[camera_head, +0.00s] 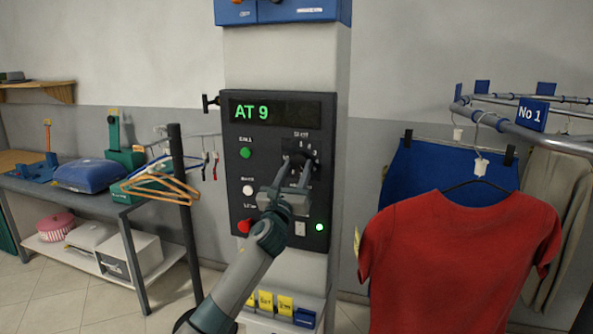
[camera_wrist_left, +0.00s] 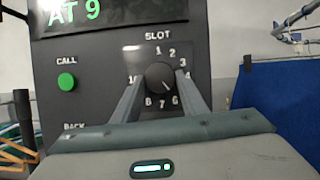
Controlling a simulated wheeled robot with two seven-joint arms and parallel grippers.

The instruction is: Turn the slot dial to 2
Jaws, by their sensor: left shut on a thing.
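The slot dial (camera_wrist_left: 160,75) is a round black knob on the dark control panel (camera_head: 262,190), under the word SLOT, with white numbers around it. In the wrist view a short pale mark on the knob points to the lower right, roughly toward 6. My left gripper (camera_head: 294,172) reaches up to the panel with its fingers on both sides of the knob, shut on it. In the wrist view the fingers (camera_wrist_left: 163,88) cover the numbers at the left and lower right. The display (camera_wrist_left: 78,14) reads AT 9 in green. My right gripper is not in view.
The panel also has a green CALL button (camera_head: 245,152), a white button (camera_head: 247,189), a red button (camera_head: 244,226) and a lit green lamp (camera_head: 319,227). A red shirt (camera_head: 460,255) hangs close at the right. Hangers (camera_head: 160,182) hang left of the column.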

